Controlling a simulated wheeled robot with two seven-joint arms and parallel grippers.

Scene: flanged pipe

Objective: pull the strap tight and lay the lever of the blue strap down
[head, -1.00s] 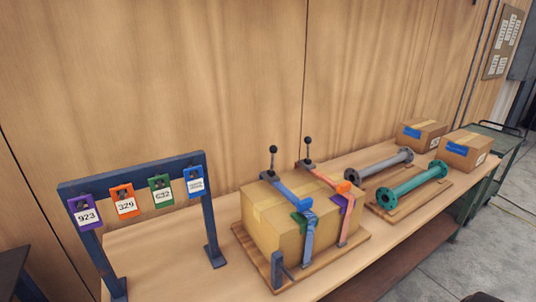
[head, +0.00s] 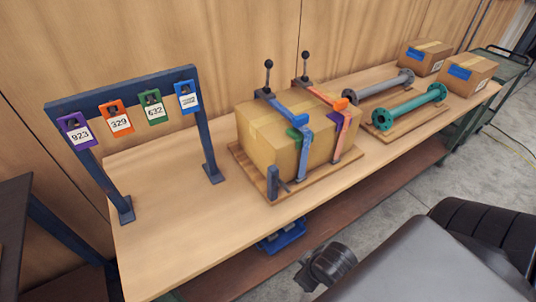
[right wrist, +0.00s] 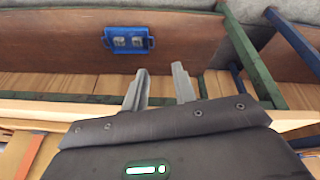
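A cardboard box (head: 262,146) sits on a wooden board on the bench. The blue strap (head: 304,152) runs over its top and down its front, with a green piece on it. Its lever (head: 268,76), a dark rod with a black knob, stands upright at the back edge of the box. An orange strap with its own upright lever (head: 305,65) lies to its right. My right gripper (right wrist: 160,88) is open and empty in the right wrist view, its two grey fingers apart, away from the box. My left gripper is out of view.
A dark blue frame (head: 120,92) with several numbered tags stands left of the box. Grey and teal flanged pipes (head: 410,105) and two smaller boxes (head: 467,77) are to the right. A blue bin (head: 283,236) sits on the lower shelf. The bench's front left is clear.

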